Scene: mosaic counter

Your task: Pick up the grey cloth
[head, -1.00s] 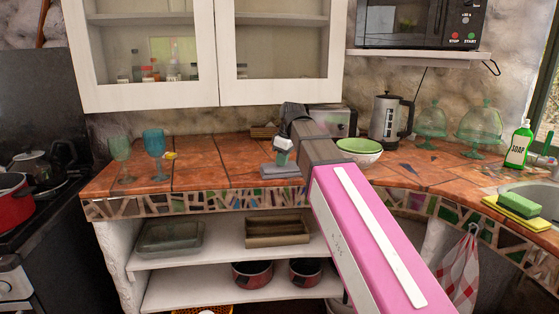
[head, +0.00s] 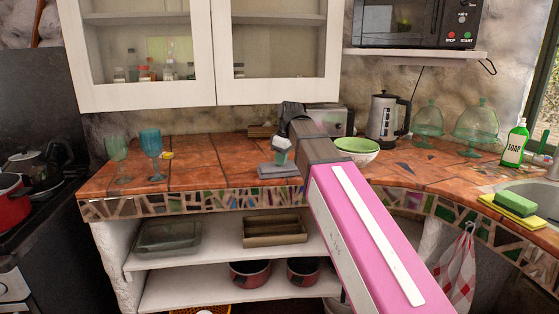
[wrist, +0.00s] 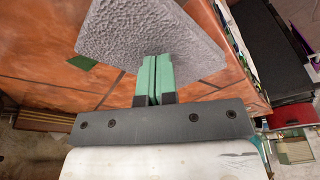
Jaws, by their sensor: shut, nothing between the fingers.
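The grey cloth (head: 279,172) lies flat near the front edge of the tiled counter in the head view. In the wrist view it shows as a textured grey square (wrist: 120,32) beyond the fingers. My gripper (head: 281,160) is above the cloth in the head view. Its green fingers (wrist: 156,60) are pressed together in the wrist view, with nothing between them. They overlap the cloth in that view and hide a small part of it. I cannot tell whether the fingertips touch it.
Green and blue glasses (head: 151,155) stand to the left on the counter (head: 205,178). A green-rimmed bowl (head: 357,151), a kettle (head: 384,120) and a toaster (head: 328,119) are to the right and behind. White wall cabinets (head: 200,92) hang above. The tiles left of the cloth are mostly clear.

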